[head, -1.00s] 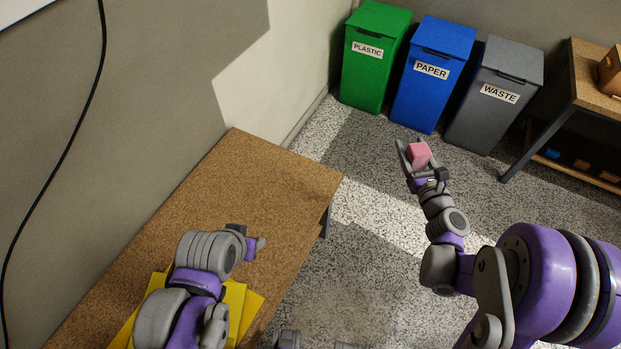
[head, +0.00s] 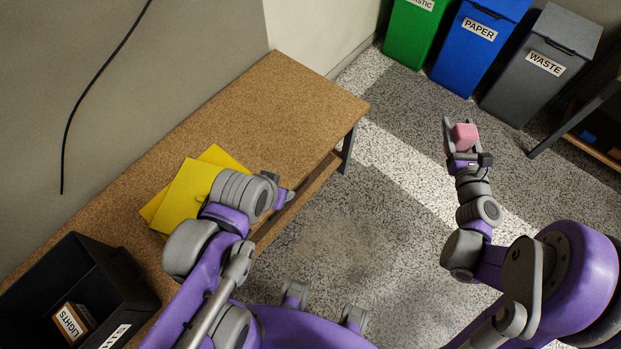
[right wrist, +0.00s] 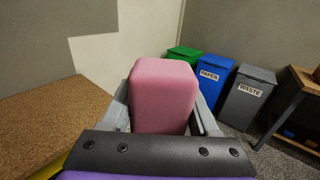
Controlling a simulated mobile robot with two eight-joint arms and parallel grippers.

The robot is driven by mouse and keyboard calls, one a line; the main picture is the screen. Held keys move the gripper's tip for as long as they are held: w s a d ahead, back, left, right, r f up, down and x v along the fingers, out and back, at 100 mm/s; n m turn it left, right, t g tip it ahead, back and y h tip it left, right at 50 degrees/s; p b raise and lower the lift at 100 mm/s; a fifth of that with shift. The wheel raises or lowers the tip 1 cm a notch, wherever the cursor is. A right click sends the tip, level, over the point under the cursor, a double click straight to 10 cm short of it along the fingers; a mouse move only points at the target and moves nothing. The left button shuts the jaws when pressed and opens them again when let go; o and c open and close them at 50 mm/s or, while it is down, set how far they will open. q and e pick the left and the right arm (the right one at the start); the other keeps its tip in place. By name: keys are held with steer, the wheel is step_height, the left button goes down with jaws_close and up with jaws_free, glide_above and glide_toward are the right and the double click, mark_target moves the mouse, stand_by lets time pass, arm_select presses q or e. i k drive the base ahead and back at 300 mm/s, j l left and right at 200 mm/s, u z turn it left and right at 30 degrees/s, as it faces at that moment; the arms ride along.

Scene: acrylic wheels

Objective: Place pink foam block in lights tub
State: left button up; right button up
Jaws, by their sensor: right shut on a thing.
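The pink foam block (head: 465,135) is held between the fingers of my right gripper (head: 460,140), out over the floor at the right in the head view. In the right wrist view the pink foam block (right wrist: 162,95) fills the middle, with a finger on each side. A black tub (head: 110,268) stands on the bench at the lower left and is cut off by the frame.
Yellow sheets or folders (head: 190,195) lie on the brown bench (head: 270,105), partly behind my left arm. Green (head: 412,35), blue PAPER (head: 475,50) and grey WASTE (head: 540,75) bins stand at the back. A table (head: 590,110) stands at the right edge. The bench's far end is clear.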

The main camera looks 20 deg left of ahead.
mark_target(118, 293)
steer(key=k+l+u, duration=0.35)
steer(key=k, duration=0.25)
steer(key=u, duration=2.45)
